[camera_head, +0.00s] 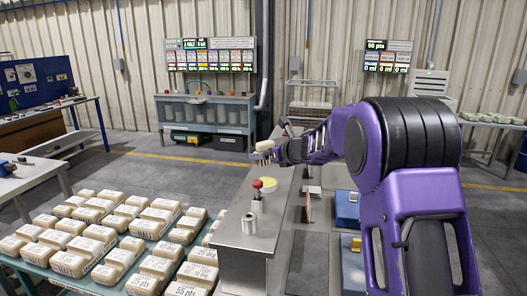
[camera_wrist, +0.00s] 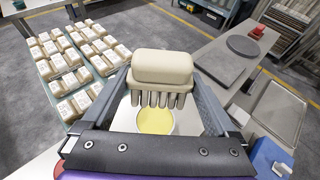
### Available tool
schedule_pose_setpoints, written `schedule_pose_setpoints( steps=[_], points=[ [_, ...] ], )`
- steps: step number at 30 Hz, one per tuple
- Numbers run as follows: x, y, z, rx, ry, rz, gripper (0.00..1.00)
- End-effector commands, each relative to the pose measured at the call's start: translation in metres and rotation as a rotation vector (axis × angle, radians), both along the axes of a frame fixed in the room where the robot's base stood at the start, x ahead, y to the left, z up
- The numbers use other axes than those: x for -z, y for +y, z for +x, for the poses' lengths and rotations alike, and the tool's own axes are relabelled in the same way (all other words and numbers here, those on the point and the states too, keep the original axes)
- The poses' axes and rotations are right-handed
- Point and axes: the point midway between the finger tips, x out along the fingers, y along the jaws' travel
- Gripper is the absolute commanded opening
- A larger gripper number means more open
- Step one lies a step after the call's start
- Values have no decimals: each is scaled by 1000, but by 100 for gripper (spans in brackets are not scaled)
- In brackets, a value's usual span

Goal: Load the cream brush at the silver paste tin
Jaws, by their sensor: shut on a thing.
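The cream brush (camera_wrist: 162,68) is a rounded block with thick, blunt bristles pointing down. My gripper (camera_wrist: 163,82) is shut on it, with a finger at each side. In the wrist view, a round tin with yellow paste (camera_wrist: 156,122) lies behind and below the bristles, partly hidden by my gripper's body. I cannot tell whether the bristles touch the paste. In the head view, my gripper (camera_head: 277,152) holds the brush (camera_head: 264,146) above the metal bench, apart from its top.
The steel bench (camera_head: 240,245) carries a red knob (camera_head: 257,184) and a small silver cylinder (camera_head: 249,224). Many cream sacks (camera_head: 70,263) cover the teal table at left. Blue boxes (camera_head: 347,209) stand right of the bench. Open floor lies behind.

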Motion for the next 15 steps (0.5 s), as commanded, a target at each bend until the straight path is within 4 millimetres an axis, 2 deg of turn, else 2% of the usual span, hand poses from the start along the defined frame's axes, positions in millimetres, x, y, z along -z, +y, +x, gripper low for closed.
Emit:
schedule_pose_setpoints(
  steps=[15],
  points=[
    [49, 0, 0, -1, 0, 0, 31]
  ],
)
